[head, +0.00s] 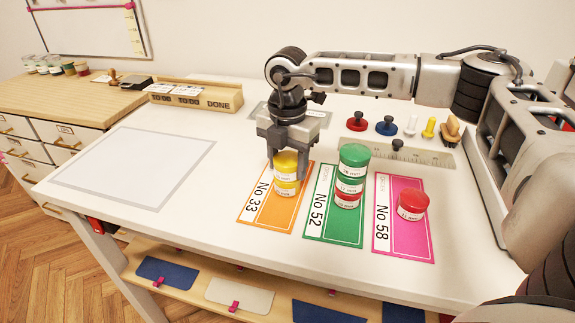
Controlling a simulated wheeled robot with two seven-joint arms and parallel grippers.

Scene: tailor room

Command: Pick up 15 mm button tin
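Two yellow button tins are stacked on the orange No 33 card (254,212): an upper yellow tin (286,165) and a lower yellow tin (287,188). Their size labels are too small to read surely. My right gripper (287,168) points down over this stack, with its fingers on either side of the upper tin. I cannot tell if they touch it. On the green No 52 card (322,229) stand green tins (354,156) above a red tin (347,200). Another red tin (412,205) sits on the pink No 58 card (405,243). My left gripper is out of view.
A wooden holder (195,95) marked DONE stands at the back left. Pawn-like pieces, including a blue one (386,126), and a ruler (425,156) lie at the back right. A grey-outlined area (140,165) on the white table's left is empty.

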